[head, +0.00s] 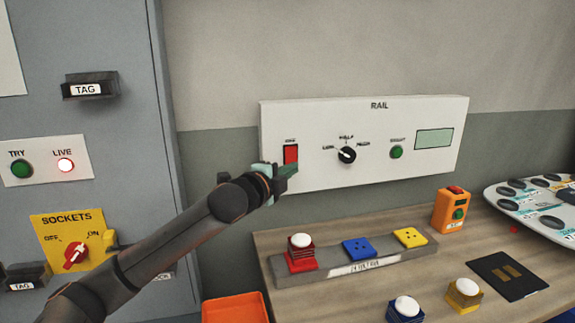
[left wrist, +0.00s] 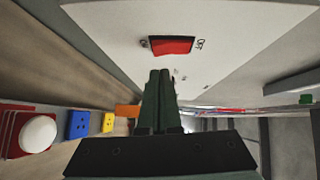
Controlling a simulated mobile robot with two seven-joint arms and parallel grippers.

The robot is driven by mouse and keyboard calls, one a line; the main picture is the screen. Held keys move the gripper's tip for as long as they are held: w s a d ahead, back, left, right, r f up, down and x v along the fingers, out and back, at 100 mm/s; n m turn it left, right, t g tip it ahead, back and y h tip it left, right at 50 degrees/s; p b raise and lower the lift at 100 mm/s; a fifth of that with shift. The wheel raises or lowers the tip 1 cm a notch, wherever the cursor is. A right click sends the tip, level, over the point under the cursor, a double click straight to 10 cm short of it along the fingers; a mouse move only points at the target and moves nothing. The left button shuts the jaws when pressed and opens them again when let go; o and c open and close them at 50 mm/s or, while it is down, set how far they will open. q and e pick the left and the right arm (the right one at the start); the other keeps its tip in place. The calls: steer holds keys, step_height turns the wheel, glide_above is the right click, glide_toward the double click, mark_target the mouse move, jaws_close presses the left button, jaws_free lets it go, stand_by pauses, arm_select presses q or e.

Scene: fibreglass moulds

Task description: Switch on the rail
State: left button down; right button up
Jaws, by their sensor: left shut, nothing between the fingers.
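The white RAIL panel (head: 321,177) is on the wall. Its red rocker switch (head: 290,153) is at its left end, and the left wrist view shows the switch (left wrist: 172,45) close up. My left gripper (head: 290,168) is shut and empty, just below the switch and covering its lower edge in the head view. In the left wrist view my fingertips (left wrist: 160,73) point at the panel, with a gap between them and the switch. The panel also has a black dial (head: 346,155), a green button (head: 396,152) and a pale green display (head: 434,139). My right gripper is not in view.
Below the panel a wooden bench (head: 375,285) holds a grey socket strip (head: 380,262) with red, blue and yellow blocks, and an orange button box (head: 452,210). A grey cabinet (head: 110,150) with a yellow SOCKETS plate (head: 60,222) stands at left. An orange bin (head: 235,308) is in front.

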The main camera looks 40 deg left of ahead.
arm_select(q)
steer(key=shift+w+a+f, duration=0.15)
steer(key=shift+w+a, duration=0.45)
steer(key=shift+a, duration=0.2)
steer(key=shift+w+a+f+t, duration=0.1)
steer(key=shift+w+a+t, duration=0.1)
steer(key=shift+a+t, duration=0.1)
steer(key=shift+d, duration=0.1)
